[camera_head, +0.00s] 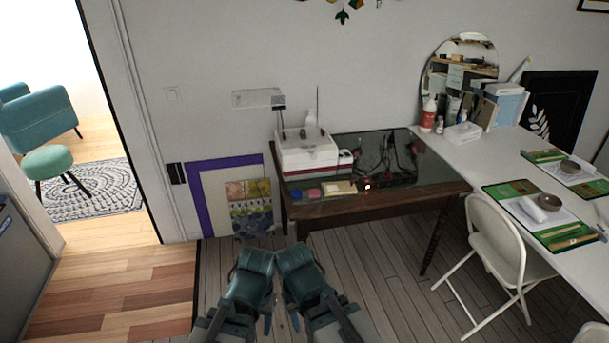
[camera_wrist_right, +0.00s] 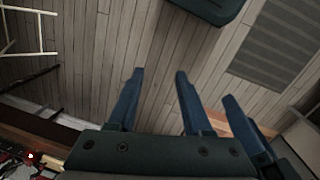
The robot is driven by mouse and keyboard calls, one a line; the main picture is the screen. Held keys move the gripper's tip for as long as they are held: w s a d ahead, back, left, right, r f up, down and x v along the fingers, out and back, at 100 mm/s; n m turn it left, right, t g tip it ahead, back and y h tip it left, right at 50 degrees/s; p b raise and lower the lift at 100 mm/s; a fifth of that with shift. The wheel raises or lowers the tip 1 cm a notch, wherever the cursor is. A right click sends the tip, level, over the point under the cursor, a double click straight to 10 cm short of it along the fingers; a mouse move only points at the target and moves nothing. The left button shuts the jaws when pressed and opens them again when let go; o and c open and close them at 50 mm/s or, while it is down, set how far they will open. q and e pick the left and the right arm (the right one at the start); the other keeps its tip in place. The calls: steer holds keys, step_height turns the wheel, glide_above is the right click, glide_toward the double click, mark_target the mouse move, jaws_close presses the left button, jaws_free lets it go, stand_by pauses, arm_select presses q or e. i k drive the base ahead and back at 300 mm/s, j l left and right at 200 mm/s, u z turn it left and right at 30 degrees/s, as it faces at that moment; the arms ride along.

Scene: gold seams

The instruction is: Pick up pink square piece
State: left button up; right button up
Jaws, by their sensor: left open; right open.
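The pink square piece (camera_head: 314,193) lies flat near the front left edge of the dark glass-topped table (camera_head: 440,178). It sits between a small blue piece (camera_head: 296,194) and a tan piece (camera_head: 339,188). My left gripper (camera_head: 267,322) and right gripper (camera_head: 296,322) are low at the bottom of the head view, side by side, well short of the table. Both are open and empty. In the right wrist view, the right gripper's two blue fingers (camera_wrist_right: 159,72) stand apart over the plank floor, with nothing between them. The pink piece does not show there.
A white and red machine (camera_head: 305,152) stands just behind the small pieces. Cables and tools lie to the right on the glass. A white folding chair (camera_head: 497,240) and a white table (camera_head: 490,160) are on the right. Framed pictures (camera_head: 250,205) lean on the wall at left.

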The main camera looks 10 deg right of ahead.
mark_target(313, 193)
steer(key=i+l, duration=0.1)
steer(key=i, duration=0.6)
steer(key=i+l+u, duration=0.15)
steer(key=i, duration=0.5)
